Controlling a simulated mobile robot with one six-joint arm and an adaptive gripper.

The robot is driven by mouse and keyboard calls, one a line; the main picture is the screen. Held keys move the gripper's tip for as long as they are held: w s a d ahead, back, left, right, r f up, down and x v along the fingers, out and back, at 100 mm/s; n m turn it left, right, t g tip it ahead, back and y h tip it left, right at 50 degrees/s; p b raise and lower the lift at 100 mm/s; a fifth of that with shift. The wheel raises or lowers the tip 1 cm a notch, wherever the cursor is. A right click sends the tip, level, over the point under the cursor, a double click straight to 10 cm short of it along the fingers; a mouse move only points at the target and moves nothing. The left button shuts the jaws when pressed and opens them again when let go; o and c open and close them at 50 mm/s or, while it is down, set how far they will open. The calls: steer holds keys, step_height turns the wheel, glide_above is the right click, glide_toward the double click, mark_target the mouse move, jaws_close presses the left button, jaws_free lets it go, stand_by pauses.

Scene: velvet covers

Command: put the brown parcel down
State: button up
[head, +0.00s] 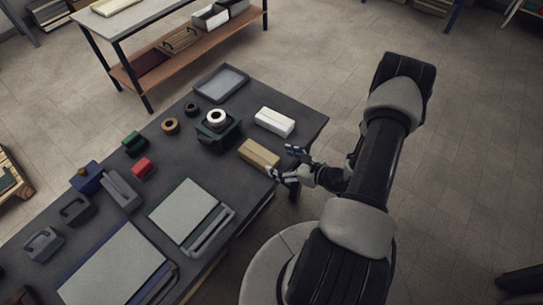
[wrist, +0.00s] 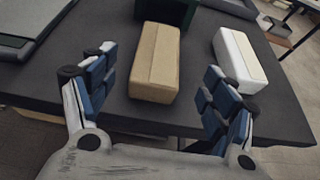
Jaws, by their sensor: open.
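The brown parcel (head: 260,154) is a tan box lying flat on the dark table (head: 146,198), near its right edge. In the wrist view the parcel (wrist: 155,62) rests on the table top, ahead of my gripper and between the lines of its two fingers. My gripper (head: 289,163) is at the table's edge beside the parcel's right end. In the wrist view my gripper (wrist: 154,97) is open, its blue-padded fingers spread wide with nothing held. Both fingers look apart from the parcel.
A white box (head: 274,122) lies behind the parcel. A dark green holder (head: 219,131) with a white tape roll stands further left. A green-edged tray of paper (head: 187,211) lies in front. A shelved bench (head: 170,40) stands behind.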

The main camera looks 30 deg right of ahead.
steer(key=s+a+r+n+g+y, duration=0.1)
steer(key=a+r+n+g+y, duration=0.25)
steer(key=a+r+n, duration=0.6)
steer(key=s+a+r+n+g+y, duration=0.15)
steer(key=a+r+n+g, duration=0.45)
steer(key=r, duration=0.7)
steer(key=s+a+r+n+g+h, duration=0.2)
steer(key=s+a+r+n+h, duration=0.2)
steer(key=s+a+r+n, duration=0.4)
steer(key=s+d+r+n+t+h, duration=0.3)
steer(key=s+d+r+n+h, duration=0.2)
steer(key=n, duration=0.3)
steer(key=shift+s+d+r+h, duration=0.3)
steer(key=shift+s+d+r, duration=0.1)
steer(key=shift+n+t, duration=0.25)
